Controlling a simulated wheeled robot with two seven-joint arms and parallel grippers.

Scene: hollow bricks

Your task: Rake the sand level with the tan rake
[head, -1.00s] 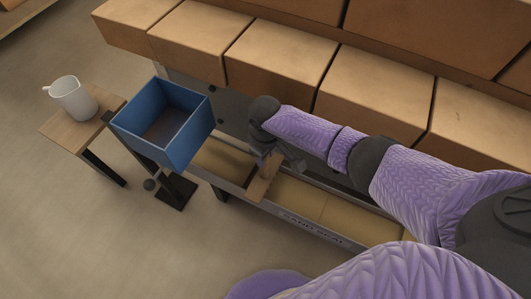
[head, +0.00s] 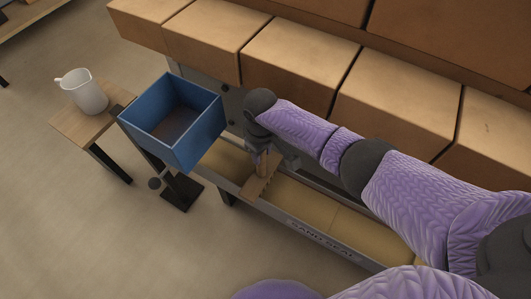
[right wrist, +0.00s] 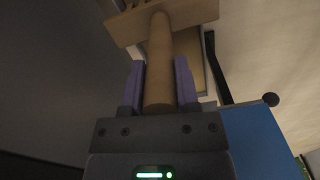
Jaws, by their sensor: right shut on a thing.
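The tan rake (head: 262,181) is in my right gripper (head: 263,150), over the long sand trough (head: 322,240) in the head view. In the right wrist view, my right gripper (right wrist: 160,85) is shut on the round rake handle (right wrist: 160,60), and the toothed rake head (right wrist: 160,20) lies beyond the fingers. The rake head is low across the trough; I cannot tell how deep its teeth sit. Tan sand (head: 300,200) shows to the right of the rake and a strip shows to its left. My left gripper is not in view.
Large bricks (head: 298,60) line the far side, close behind my right arm.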

